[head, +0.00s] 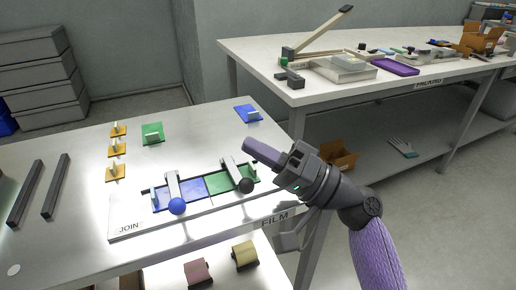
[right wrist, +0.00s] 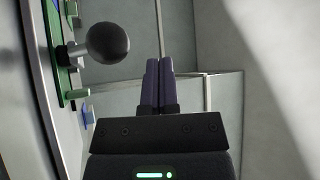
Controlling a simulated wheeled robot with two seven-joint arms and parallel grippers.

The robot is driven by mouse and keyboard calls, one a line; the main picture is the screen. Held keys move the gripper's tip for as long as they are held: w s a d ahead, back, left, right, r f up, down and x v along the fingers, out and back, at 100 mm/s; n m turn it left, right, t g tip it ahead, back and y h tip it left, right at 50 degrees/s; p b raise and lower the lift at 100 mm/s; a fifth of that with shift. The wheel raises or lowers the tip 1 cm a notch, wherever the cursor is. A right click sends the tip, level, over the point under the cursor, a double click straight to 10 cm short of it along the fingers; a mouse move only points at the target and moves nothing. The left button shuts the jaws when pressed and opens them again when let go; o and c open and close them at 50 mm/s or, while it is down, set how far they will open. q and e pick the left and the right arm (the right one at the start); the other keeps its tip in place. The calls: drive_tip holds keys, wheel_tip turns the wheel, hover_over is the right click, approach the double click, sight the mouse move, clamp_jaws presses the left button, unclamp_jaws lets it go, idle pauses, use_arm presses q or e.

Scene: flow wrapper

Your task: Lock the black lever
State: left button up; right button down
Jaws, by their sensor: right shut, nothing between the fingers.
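The black lever (head: 236,173) is a light metal arm with a round black knob at its near end, mounted on the green half of the joining fixture (head: 120,228). Its black knob (right wrist: 108,44) shows large in the right wrist view, left of my fingers. My right gripper (head: 252,147) is shut and empty, with its purple fingers together. In the head view the fingers are just up and right of the lever. In the right wrist view the fingertips (right wrist: 159,66) are apart from the knob. My left gripper is not in view.
A blue-knobbed lever (head: 174,190) stands on the blue half of the fixture. Green (head: 153,133) and blue (head: 248,114) plates and several orange pieces (head: 116,172) lie behind. Two dark bars (head: 55,187) lie at left. A second table (head: 256,52) holds tools and boxes.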

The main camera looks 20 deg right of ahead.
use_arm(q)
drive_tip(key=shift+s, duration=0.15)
use_arm(e)
drive_tip(key=v, duration=1)
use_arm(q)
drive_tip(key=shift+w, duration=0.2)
